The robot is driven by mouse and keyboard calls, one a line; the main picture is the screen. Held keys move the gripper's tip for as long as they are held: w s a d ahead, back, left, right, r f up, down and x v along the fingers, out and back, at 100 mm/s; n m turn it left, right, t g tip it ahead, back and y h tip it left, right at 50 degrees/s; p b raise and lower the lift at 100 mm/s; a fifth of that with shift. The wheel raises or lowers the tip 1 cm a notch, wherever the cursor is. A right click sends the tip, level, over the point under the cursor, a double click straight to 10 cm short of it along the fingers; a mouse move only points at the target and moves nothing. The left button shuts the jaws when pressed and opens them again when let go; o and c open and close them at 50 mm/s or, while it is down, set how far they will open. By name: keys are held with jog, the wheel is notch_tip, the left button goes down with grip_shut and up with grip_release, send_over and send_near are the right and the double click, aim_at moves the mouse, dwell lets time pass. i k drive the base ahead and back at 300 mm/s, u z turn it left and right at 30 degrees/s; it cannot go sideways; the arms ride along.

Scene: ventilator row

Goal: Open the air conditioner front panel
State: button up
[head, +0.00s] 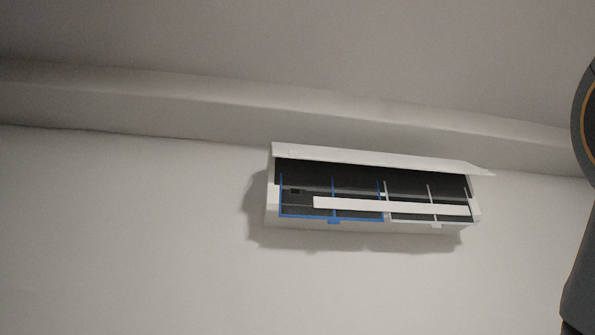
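The air conditioner (272,205) is a long white unit high on the wall, in the middle of the head view and slightly right. Its white front panel (375,158) is swung up and stands out along the top edge. Under it the dark inside shows, with a blue-framed filter (333,216) on the left and a white-framed filter (437,219) on the right. A white strip (390,206) lies across the front of the filters. My gripper is not in view.
A ledge or beam (230,110) runs along the wall just above the unit, under the ceiling. The wall (130,230) to the left and below is bare. Dark parts of my own arm show at the right edge.

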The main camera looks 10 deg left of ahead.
aim_at(284, 150)
jog(key=z, duration=2.05)
jog(key=i, duration=0.45)
jog(key=u, duration=3.2)
